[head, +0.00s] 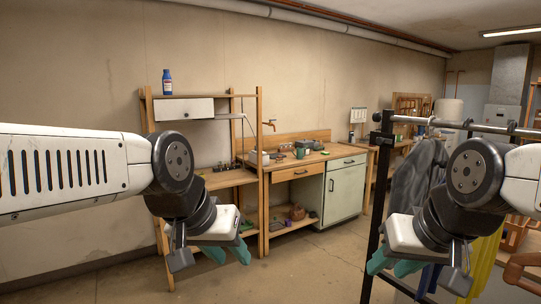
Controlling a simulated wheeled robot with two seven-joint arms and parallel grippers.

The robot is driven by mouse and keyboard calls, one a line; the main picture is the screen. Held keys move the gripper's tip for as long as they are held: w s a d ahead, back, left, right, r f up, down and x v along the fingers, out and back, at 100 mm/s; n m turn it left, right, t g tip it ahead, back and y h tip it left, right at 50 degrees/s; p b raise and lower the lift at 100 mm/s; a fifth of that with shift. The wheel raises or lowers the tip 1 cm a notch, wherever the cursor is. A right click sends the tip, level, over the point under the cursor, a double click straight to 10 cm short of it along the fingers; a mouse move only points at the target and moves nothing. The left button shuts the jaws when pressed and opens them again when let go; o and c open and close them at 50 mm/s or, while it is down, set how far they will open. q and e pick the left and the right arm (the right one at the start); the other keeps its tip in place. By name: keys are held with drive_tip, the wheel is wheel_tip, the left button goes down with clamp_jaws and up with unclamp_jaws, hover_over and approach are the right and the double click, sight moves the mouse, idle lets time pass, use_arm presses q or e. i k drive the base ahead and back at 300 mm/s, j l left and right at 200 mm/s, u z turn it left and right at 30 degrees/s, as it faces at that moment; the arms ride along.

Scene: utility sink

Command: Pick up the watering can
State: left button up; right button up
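I cannot make out a watering can for certain. A small green object (301,152) on the wooden workbench and a reddish-brown rounded pot-like object (297,212) on its lower shelf are too small to identify. My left gripper (229,254) hangs in front of the shelf unit at the left, with its teal fingers apart and nothing seen between them. My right gripper (392,265) hangs in front of the clothes rack, with its teal fingers apart and nothing seen between them. Both are much nearer to me than the workbench.
The workbench (290,167) stands against the back wall, with a pale green cabinet (345,190) at its right. A wooden shelf unit (260,140) holds a blue bottle (167,82). A dark metal clothes rack (377,190) with hanging garments stands at right. The middle floor (310,262) is clear.

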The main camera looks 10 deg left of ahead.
sight(299, 156)
drive_tip(key=i+j+u, duration=0.5)
drive_tip(key=i+j, duration=0.15)
drive_tip(key=i+j+u, duration=0.1)
drive_tip(key=i+j, duration=0.15)
drive_tip(key=i, duration=0.15)
drive_tip(key=i+j, duration=0.15)
drive_tip(key=i, duration=0.3)
drive_tip(key=i+j+u, duration=0.15)
drive_tip(key=i, duration=0.25)
drive_tip(key=i+l+z, duration=0.15)
drive_tip(key=i+z, duration=1)
drive_tip(key=i+j+z, duration=0.25)
drive_tip(key=z, duration=0.15)
drive_tip(key=i+l+z, duration=0.15)
drive_tip(key=i+z, duration=0.15)
drive_tip(key=i, duration=0.5)
drive_tip(key=i+z, duration=0.3)
drive_tip(key=i, duration=0.45)
drive_tip(key=i+u, duration=0.4)
drive_tip(key=i+l+u, duration=0.2)
drive_tip(key=i+u, duration=0.2)
drive_tip(key=i, duration=0.15)
drive_tip(key=i+l+u, duration=0.8)
drive_tip(key=j, duration=0.05)
